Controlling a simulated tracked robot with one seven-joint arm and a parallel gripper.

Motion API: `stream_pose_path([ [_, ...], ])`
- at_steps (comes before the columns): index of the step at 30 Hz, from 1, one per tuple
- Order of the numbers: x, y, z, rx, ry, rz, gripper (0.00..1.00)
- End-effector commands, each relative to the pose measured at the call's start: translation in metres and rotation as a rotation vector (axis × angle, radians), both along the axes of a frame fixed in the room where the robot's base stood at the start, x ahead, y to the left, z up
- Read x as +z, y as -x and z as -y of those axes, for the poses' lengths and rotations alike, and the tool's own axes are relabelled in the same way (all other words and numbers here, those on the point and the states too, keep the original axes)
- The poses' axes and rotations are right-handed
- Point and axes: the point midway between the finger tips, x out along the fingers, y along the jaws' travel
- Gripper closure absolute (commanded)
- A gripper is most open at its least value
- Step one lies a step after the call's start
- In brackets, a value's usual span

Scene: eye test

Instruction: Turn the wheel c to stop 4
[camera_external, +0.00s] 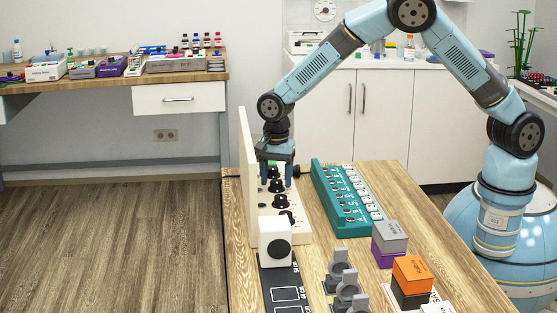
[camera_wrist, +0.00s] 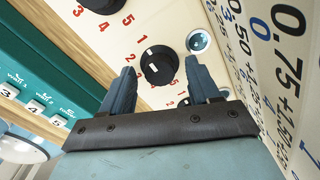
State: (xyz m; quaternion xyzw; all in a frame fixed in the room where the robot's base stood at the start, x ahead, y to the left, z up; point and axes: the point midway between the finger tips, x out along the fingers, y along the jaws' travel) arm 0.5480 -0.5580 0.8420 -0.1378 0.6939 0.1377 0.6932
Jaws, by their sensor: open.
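A cream panel (camera_external: 297,232) on the table carries a row of black knobs (camera_external: 281,201), which look like the wheels; I cannot read their letters. My gripper (camera_external: 276,178) points down over the far part of this row. In the wrist view my gripper (camera_wrist: 160,68) is open, with one finger on each side of a black knob (camera_wrist: 158,66). That knob has a light pointer mark and red numbers around it. I cannot tell whether the fingers touch it, nor whether it is wheel c. A second black knob (camera_wrist: 103,4) is cut off at the top edge.
An upright white board (camera_external: 248,165) with printed numbers stands close along the panel's left side. A teal panel (camera_external: 345,205) with labelled parts lies to its right. A white block (camera_external: 275,258) with a black disc stands at the near end; grey and orange boxes (camera_external: 411,272) stand at the near right.

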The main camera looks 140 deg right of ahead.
Motion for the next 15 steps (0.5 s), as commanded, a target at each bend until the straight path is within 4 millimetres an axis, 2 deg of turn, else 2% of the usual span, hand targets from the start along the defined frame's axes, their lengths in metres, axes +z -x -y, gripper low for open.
stream_pose_path([
  [10,-0.0034,-0.0002,-0.0002,0.000,0.000,0.001,0.39],
  [15,-0.0032,-0.0003,-0.0001,0.000,0.000,0.000,0.54],
])
